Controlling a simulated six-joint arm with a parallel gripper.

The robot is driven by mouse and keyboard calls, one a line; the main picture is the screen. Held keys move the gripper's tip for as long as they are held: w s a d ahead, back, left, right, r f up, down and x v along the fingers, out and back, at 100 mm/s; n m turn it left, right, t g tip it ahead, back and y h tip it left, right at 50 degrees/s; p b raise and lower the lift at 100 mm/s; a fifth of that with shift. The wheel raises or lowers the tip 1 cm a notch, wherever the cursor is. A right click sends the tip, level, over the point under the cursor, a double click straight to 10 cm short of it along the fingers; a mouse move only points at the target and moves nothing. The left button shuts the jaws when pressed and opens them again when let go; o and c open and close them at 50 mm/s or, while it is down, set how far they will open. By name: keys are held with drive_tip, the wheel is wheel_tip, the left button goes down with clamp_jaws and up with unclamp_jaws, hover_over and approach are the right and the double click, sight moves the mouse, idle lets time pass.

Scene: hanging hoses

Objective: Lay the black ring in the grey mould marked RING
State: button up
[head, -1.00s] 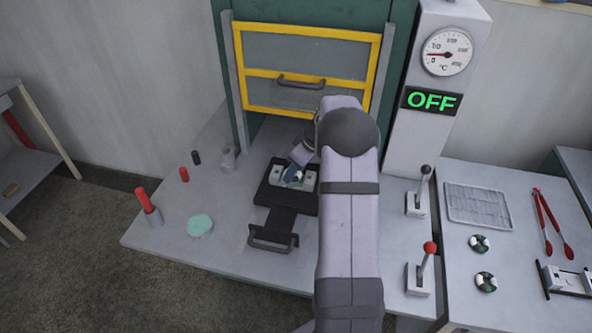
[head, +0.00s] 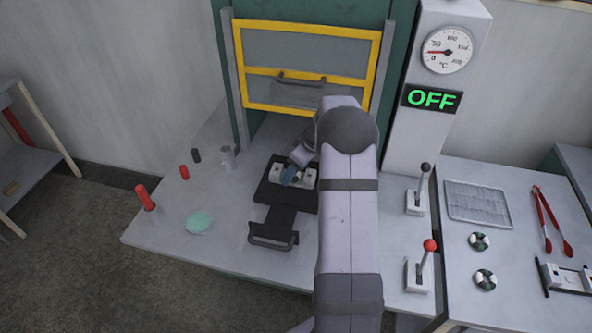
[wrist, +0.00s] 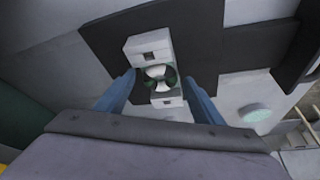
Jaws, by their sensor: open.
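The pale grey mould (head: 276,170) sits on a black sliding plate (head: 266,192) in front of the press; it also shows in the wrist view (wrist: 148,45). No lettering on it is readable. A round dark green-black and white piece (wrist: 153,80) lies in the middle of the mould, between its two end blocks. I cannot tell whether it is the black ring. My gripper (head: 291,175) is over the mould. In the wrist view its blue fingers (wrist: 162,92) are open on either side of the round piece, apart from it. The arm hides part of the plate.
The press's yellow-framed guard (head: 310,71) stands behind the mould. Two levers (head: 422,190) stand beside my arm.

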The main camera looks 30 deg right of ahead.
drive_tip(key=b+v, duration=0.3)
drive_tip(key=v, duration=0.9)
drive_tip(key=shift+s, duration=0.15)
drive_tip(key=s+a+f+m+g, duration=0.2)
drive_tip(key=s+a+f, duration=0.1)
drive_tip(key=s+a, duration=0.65)
drive_tip(key=s+a+f+m+g, duration=0.1)
drive_tip(key=s+a+f, duration=0.35)
drive_tip(key=a, duration=0.75)
drive_tip(key=s+a+f+m+g+h, duration=0.1)
drive_tip(key=s+a+f, duration=0.1)
drive_tip(key=s, duration=0.8)
drive_tip(key=shift+s+a+h, duration=0.25)
drive_tip(key=shift+a+h, duration=0.05)
drive_tip(key=shift+a, duration=0.3)
drive_tip(key=w+a+f+m+y+b, duration=0.1)
drive_tip(key=a+f+m+b, duration=0.2)
drive_tip(key=f+b, duration=1.25)
drive_tip(key=a+f+m+y+b, duration=0.1)
drive_tip(key=a+f+m+b, duration=0.2)
drive_tip(key=f+b, duration=1.3)
drive_tip(key=d+f+n+h+b, duration=0.1)
drive_tip(key=d+f+n+b, duration=0.1)
drive_tip(key=f+b, duration=0.9)
drive_tip(key=s+d+f+n+h+b, duration=0.1)
drive_tip(key=d+f+n+b, duration=0.2)
drive_tip(key=f+b, duration=0.9)
drive_tip(key=shift+d+f+n+b, duration=0.25)
drive_tip(key=shift+d+n+b, duration=0.05)
drive_tip(key=shift+d, duration=0.2)
